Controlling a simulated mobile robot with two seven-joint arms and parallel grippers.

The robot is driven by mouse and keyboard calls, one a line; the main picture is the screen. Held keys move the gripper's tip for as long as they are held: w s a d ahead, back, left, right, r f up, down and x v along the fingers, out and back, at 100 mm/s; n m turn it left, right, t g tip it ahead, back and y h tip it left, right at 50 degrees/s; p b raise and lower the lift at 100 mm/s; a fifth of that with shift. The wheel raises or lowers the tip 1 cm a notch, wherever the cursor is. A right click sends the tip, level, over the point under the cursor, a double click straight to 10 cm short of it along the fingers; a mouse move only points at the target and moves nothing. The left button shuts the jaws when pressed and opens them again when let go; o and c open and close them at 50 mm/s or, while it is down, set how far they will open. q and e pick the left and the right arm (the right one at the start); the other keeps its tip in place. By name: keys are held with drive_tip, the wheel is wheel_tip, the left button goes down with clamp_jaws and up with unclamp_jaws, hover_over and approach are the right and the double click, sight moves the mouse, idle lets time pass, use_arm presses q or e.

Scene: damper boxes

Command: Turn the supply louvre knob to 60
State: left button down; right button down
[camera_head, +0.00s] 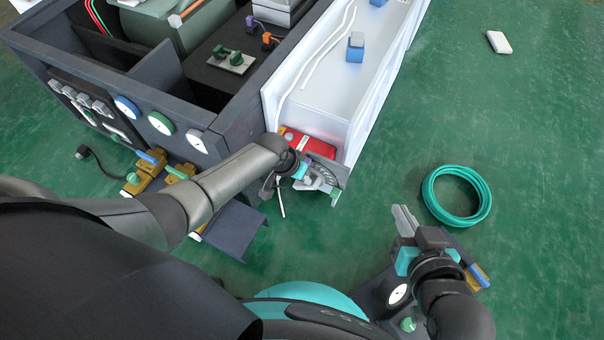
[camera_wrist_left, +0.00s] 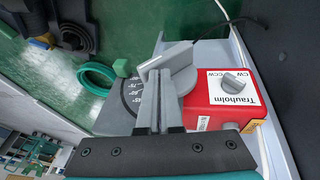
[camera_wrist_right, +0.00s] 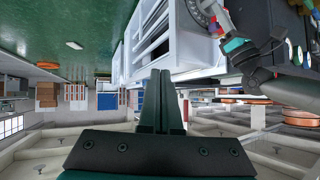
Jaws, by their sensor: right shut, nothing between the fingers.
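A grey knob with a raised bar (camera_wrist_left: 166,57) sits on a dark dial plate (camera_wrist_left: 115,110) with a numbered scale; "75" is among its readable marks. I see no label naming it as the supply louvre, and the setting is unclear. In the head view the dial (camera_head: 324,172) is partly behind my left gripper (camera_head: 311,180). In the left wrist view my left gripper's fingertips (camera_wrist_left: 159,75) overlap the knob, nearly together. Contact and grip are unclear. My right gripper (camera_head: 404,218) is shut and empty above the floor, away from the dial.
A red Trauholm box (camera_wrist_left: 232,95) with a small CW/CCW knob is beside the dial, in the white housing (camera_head: 352,100). The dark box (camera_head: 215,125) with gauges stands left. A green hose coil (camera_head: 457,197) lies on the floor at right. Open floor lies beyond it.

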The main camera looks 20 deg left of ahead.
use_arm(q)
drive_tip(key=shift+s+d+f+y+p, duration=0.2)
drive_tip(key=shift+d+y+p, duration=0.1)
drive_tip(key=shift+d+p, duration=0.3)
drive_tip(key=shift+s+d+f+y+p, duration=0.15)
drive_tip(key=shift+d+y+p, duration=0.2)
drive_tip(key=shift+p, duration=0.4)
use_arm(e)
drive_tip(key=s+d+g+h, duration=0.2)
drive_tip(key=s+d+g, duration=0.2)
drive_tip(key=d+g, duration=0.1)
drive_tip(key=shift+s+d+r+h, duration=0.2)
drive_tip(key=shift+s+d+h, duration=0.2)
drive_tip(key=shift+d, duration=0.2)
use_arm(q)
drive_tip(key=shift+w+r, duration=0.1)
drive_tip(key=shift+w, duration=0.05)
